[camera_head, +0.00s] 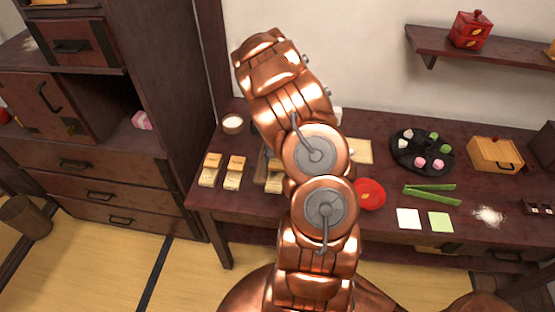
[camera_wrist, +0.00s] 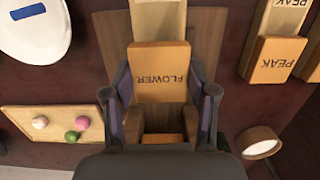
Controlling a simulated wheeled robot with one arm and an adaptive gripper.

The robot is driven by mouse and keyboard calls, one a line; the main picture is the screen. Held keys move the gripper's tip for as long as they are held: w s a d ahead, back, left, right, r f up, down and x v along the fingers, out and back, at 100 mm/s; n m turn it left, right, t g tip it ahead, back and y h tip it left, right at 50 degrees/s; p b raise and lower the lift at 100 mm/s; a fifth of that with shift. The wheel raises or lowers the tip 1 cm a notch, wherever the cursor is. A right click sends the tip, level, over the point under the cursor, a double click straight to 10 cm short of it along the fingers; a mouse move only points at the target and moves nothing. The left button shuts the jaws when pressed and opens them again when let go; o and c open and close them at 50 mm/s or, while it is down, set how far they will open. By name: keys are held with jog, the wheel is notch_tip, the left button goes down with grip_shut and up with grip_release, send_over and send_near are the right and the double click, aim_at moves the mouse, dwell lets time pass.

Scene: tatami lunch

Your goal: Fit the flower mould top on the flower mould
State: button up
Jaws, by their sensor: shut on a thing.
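The flower mould top (camera_wrist: 160,72) is an orange-brown wooden block marked FLOWER. In the wrist view my gripper (camera_wrist: 160,88) has one finger on each side of it and is shut on it. A paler wooden block, which looks like the flower mould (camera_wrist: 158,20), lies just beyond it on a brown board (camera_wrist: 205,35). The top overlaps the near end of the paler block in this view; I cannot tell whether they touch. In the head view my arm hides the gripper and most of this spot; part of a pale block (camera_head: 274,185) shows beside the arm.
PEAK-marked blocks (camera_wrist: 275,62) lie to the right in the wrist view. A round tub (camera_wrist: 258,142) and a tray (camera_wrist: 20,112) of small sweets flank my gripper. In the head view a red dish (camera_head: 369,194), green tongs (camera_head: 432,194) and a black plate (camera_head: 405,150) lie right of my arm.

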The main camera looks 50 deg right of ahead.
jog(key=shift+f, duration=0.5)
jog(key=o, duration=1.1)
jog(key=shift+o, duration=0.2)
notch_tip(320, 180, up, 12)
jog(key=shift+w+d, duration=0.4)
jog(key=shift+d, duration=0.05)
